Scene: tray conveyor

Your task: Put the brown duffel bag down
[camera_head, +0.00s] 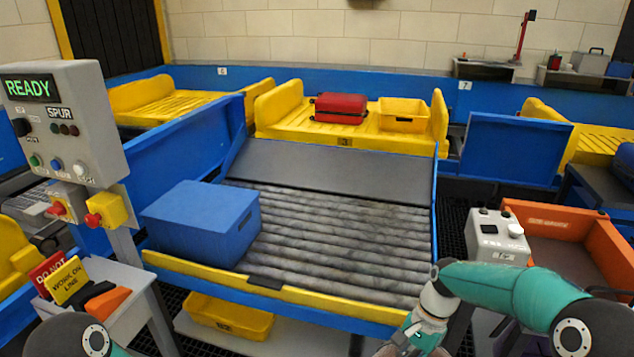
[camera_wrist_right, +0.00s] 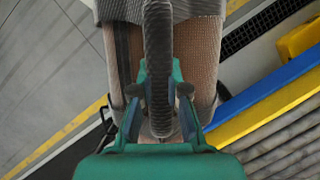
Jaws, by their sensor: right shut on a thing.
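The brown duffel bag (camera_wrist_right: 205,50) fills the upper middle of the right wrist view, with its dark strap-like handle (camera_wrist_right: 158,45) running up over it. My right gripper (camera_wrist_right: 160,108) is shut on this handle, with a finger on either side of it. In the head view my right gripper (camera_head: 412,338) is at the bottom edge, just in front of the roller bed's near right corner. I cannot make out the bag there. My left gripper is not in view; only part of my left arm shows at the bottom left.
The roller bed (camera_head: 340,240) has a blue box (camera_head: 203,222) at its left end; its middle and right are clear. A yellow lip (camera_head: 300,294) edges its front. Behind, a yellow tray (camera_head: 345,140) holds a red suitcase (camera_head: 340,107). An orange bin (camera_head: 560,240) stands right.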

